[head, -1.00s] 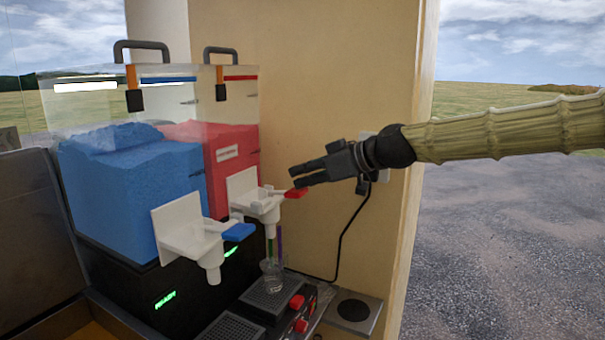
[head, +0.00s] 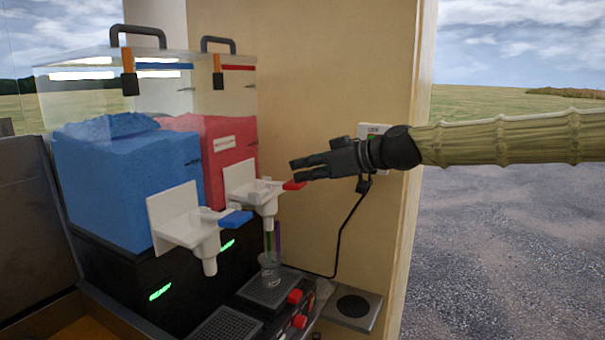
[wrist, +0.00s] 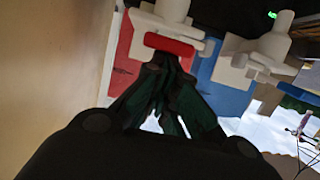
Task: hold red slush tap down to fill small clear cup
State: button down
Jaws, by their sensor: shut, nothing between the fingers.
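The red slush tap is white with a red handle (head: 294,185) on the red tank's front. My gripper (head: 294,168) is shut and empty. Its fingertips are just above the handle in the head view. In the wrist view the red handle (wrist: 169,44) lies just beyond the closed fingertips (wrist: 165,62); I cannot tell whether they touch it. The small clear cup (head: 271,272) stands upright on the drip tray under the red tap's spout. No red slush shows in it. Green and purple straw-like sticks rise at its mouth; whether they are inside is unclear.
Red knobs (head: 295,296) line the machine's front. A tan wall (head: 335,90) with a socket and a black cable (head: 340,235) is behind my gripper. The right side is open.

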aim_at(303, 187)
jog(key=shift+y, duration=0.3)
jog(key=f+b, duration=0.1)
jog(key=b, duration=0.1)
jog(key=f+b, duration=0.1)
jog(key=b, duration=0.1)
jog(key=f+b, duration=0.2)
jog(key=shift+s+d, duration=0.25)
jog(key=shift+d, duration=0.15)
jog(key=shift+r, duration=0.1)
dwell(3.9)
jog(key=v, duration=1.1)
jog(key=shift+s+d+r, duration=0.15)
jog(key=shift+d+r, duration=0.05)
jog(key=shift+r, duration=0.3)
